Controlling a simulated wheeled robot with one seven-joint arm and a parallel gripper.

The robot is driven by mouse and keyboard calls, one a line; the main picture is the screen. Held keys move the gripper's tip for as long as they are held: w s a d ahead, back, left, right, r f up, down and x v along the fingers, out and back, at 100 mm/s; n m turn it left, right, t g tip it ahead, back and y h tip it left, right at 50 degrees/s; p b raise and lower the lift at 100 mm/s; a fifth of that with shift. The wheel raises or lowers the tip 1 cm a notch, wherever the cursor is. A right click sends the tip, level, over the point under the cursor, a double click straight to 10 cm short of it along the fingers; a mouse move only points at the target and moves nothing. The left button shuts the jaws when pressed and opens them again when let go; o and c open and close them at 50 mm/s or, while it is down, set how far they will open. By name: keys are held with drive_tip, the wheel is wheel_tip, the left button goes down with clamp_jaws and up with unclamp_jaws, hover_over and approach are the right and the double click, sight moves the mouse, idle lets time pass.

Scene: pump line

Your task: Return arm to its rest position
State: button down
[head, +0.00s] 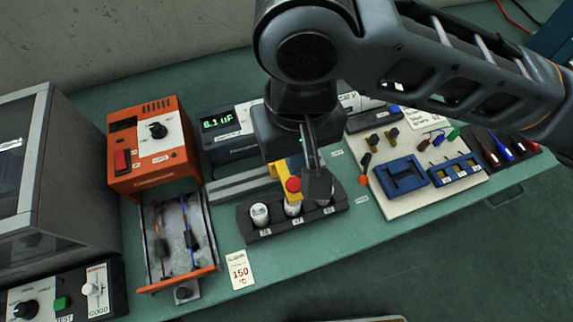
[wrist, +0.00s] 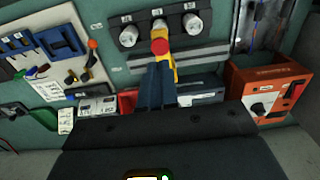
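My gripper (head: 318,185) hangs over the middle of the bench in the head view, in front of the capacitance meter and over a black rack (head: 290,226). In the wrist view its two dark fingers (wrist: 158,82) lie side by side with no clear gap and no object seen between them. Just beyond the fingertips is a yellow tool (wrist: 158,27) with a red knob (wrist: 160,46). The knob also shows beside the fingers in the head view (head: 293,184). My arm is bent and reaches in from the upper right, hiding part of the bench.
The rack holds silver cylinders (head: 260,213). To the left stand an orange unit (head: 150,150), an open orange-fronted tray (head: 180,279) with leads, and a grey cabinet (head: 60,180). A board (head: 440,194) with blue fixtures lies right. Bare green bench shows along the front.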

idle(0.3)
drive_tip(key=a+r+m+t+y, duration=0.1)
drive_tip(key=a+r+t+y, duration=0.2)
drive_tip(key=a+r+y, duration=0.5)
drive_tip(key=a+r+m+t+y, duration=0.15)
drive_tip(key=a+r+y, duration=0.35)
drive_tip(key=a, duration=0.6)
drive_tip(key=s+d+f+m+t+h+b, duration=0.15)
drive_tip(key=d+f+m+t+h, duration=0.35)
drive_tip(key=d, duration=0.5)
drive_tip(key=s+d+f+m+t+h, duration=0.2)
drive_tip(key=s+d+f+m+t, duration=0.1)
drive_tip(key=d+f+t, duration=0.45)
drive_tip(key=s+d+f+n+g+h, duration=0.2)
drive_tip(key=s+d+n+h, duration=0.4)
drive_tip(key=s+d, duration=1.3)
drive_tip(key=shift+d+f+n, duration=0.2)
drive_tip(key=shift+d+n, duration=0.45)
drive_tip(key=shift+d, duration=0.05)
